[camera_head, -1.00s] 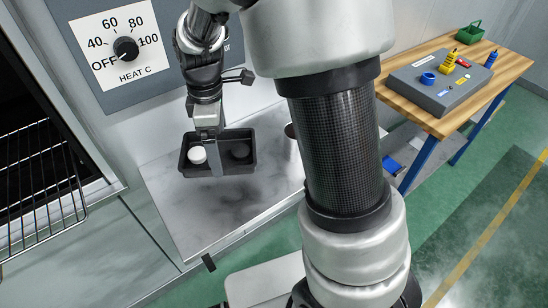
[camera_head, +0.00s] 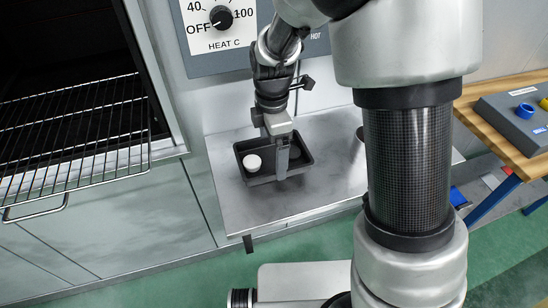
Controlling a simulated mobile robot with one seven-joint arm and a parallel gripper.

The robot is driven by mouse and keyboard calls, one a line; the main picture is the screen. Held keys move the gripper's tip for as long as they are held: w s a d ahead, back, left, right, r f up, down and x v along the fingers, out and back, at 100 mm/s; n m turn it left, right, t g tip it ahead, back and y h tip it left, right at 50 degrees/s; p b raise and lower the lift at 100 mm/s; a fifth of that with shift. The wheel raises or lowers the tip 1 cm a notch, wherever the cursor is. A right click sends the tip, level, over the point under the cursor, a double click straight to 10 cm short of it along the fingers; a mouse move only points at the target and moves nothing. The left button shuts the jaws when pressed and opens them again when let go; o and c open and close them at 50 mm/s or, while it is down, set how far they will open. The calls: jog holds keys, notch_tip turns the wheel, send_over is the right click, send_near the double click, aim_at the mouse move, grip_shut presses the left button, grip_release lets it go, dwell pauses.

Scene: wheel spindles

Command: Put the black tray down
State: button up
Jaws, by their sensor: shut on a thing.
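The black tray (camera_head: 262,180) is over the left part of the grey metal worktop (camera_head: 235,207), below the heat dial. My gripper (camera_head: 283,166) reaches down from above and is shut on the tray near its middle. A white round piece (camera_head: 252,163) sits in the tray's left part. The right part is dark and partly hidden by the gripper finger. The tray looks about level and very close to the worktop. I cannot tell whether its underside touches it.
An open oven with a wire rack (camera_head: 75,140) pulled out is at the left. A dark round vessel (camera_head: 360,134) is partly hidden behind my arm. A wooden bench (camera_head: 500,125) with a grey fixture (camera_head: 515,115) stands at the right. The worktop's front left is clear.

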aim_at(273, 161)
jog(key=shift+f, duration=1.55)
jog(key=shift+f, duration=0.1)
jog(key=shift+f+b, duration=0.15)
jog(key=shift+b, duration=0.15)
jog(key=o, duration=0.8)
notch_tip(273, 161, up, 12)
jog(key=p, duration=0.2)
jog(key=s+d+r+m+t, duration=0.2)
jog(key=s+d+r+m, duration=0.4)
jog(key=s+m, duration=0.2)
jog(key=s+d+r+m+t, duration=0.3)
jog(key=s+d+r+m, duration=0.3)
jog(key=m, duration=0.7)
jog(key=shift+s+d+r+t, duration=0.2)
jog(key=shift+s+r+t, duration=0.1)
jog(key=shift+s, duration=1.05)
